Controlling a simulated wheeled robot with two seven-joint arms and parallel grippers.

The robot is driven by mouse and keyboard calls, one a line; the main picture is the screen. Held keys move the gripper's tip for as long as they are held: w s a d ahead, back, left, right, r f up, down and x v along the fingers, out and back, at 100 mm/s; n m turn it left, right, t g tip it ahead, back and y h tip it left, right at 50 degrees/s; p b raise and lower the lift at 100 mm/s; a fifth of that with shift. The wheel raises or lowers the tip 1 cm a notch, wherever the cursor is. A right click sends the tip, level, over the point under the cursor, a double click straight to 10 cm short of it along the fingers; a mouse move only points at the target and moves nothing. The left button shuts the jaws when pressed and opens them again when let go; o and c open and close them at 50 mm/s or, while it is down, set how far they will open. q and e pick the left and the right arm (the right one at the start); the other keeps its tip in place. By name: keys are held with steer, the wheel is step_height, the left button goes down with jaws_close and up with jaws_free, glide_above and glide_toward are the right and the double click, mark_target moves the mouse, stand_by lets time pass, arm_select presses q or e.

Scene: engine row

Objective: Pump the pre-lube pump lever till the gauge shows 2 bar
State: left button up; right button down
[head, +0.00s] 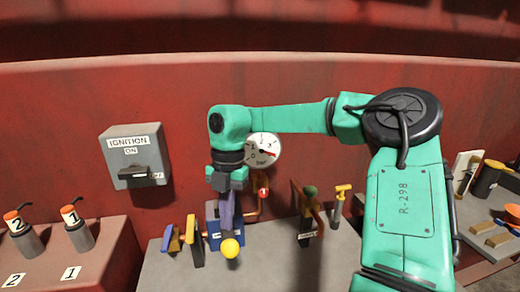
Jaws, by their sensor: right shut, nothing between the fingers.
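The pre-lube pump looks to be the blue box (212,232) on the grey bench. A yellow ball knob (230,248), which seems to be the end of its lever, shows at its front right. My right gripper (228,208) points down just above the knob and covers part of the pump and lever. It is shut with nothing in it; I cannot tell whether it touches the lever. The round white gauge (262,146), marked in bar, is on the red wall behind my forearm. Its needle is too small to read surely. My left gripper is out of view.
A grey ignition box (138,160) hangs on the wall at left. Numbered orange-topped cans (78,232) stand on a red block. A table with loose parts lies far right.

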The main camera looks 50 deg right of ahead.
step_height(320, 180, up, 7)
steer(key=p, duration=0.5)
stand_by(0.6)
